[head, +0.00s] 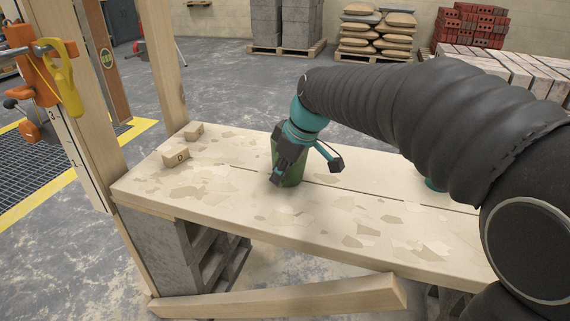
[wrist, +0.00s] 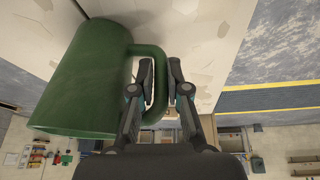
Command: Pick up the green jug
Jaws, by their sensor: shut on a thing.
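The green jug (head: 296,173) stands on the pale, patchy bench top, partly hidden behind my gripper (head: 277,172) in the head view. In the wrist view the jug (wrist: 88,80) fills the left side, with its handle reaching right to my gripper (wrist: 160,70). The two fingers are shut on the handle, one on each side of it. Whether the jug's base touches the bench or is slightly clear of it, I cannot tell.
Two small wooden blocks (head: 176,155) lie at the bench's left end, near upright timber posts (head: 92,100). A teal thing (head: 435,184) shows partly behind my arm. The bench top (head: 350,215) in front of the jug is bare.

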